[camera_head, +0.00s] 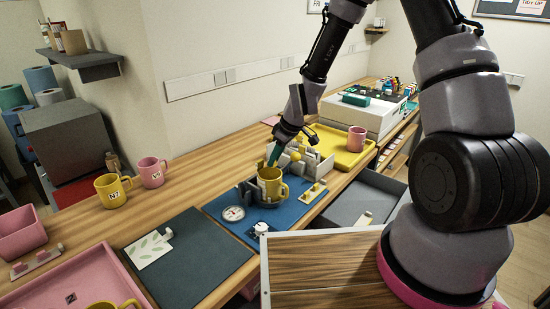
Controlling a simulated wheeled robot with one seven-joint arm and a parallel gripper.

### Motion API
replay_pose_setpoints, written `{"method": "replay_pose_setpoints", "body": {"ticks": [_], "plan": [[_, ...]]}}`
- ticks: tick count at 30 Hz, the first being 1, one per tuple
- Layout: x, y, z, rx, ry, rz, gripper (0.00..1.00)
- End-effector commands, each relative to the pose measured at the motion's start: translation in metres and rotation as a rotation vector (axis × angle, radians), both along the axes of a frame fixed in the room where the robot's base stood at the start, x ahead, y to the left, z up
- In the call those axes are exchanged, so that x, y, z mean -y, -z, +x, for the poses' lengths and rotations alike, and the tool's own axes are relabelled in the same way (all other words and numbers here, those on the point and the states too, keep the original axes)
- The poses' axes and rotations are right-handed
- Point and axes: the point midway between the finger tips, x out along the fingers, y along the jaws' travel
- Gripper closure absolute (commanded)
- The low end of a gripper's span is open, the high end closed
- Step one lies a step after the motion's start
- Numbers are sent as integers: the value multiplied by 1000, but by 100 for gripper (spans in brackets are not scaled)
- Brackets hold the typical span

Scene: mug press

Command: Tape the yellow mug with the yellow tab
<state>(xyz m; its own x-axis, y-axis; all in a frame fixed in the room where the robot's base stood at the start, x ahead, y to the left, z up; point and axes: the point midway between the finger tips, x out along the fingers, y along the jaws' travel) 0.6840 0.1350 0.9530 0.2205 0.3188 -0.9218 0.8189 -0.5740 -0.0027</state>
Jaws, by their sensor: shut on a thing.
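A yellow mug (271,185) stands upright at the grey press fixture (246,192) on the blue mat (225,208), its handle to the right. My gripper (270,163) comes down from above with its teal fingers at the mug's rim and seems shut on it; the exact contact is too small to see. A small pale holder (315,192) with yellow tabs sits right of the mug on the mat. Another yellow mug (113,191) with a dark-lettered label stands at the left beside a pink mug (151,173).
A yellow tray (330,137) with a pink mug (357,139) lies behind the mat. A round dial (233,213) is on the mat's front. A dark mat (190,262), a pink tray (50,290) and a holder with pink tabs (36,262) are at front left.

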Motion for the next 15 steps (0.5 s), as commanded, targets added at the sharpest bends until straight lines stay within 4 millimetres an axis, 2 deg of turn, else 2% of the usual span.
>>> {"method": "replay_pose_setpoints", "body": {"ticks": [15], "plan": [[0,7,0,0,1,0,100]]}}
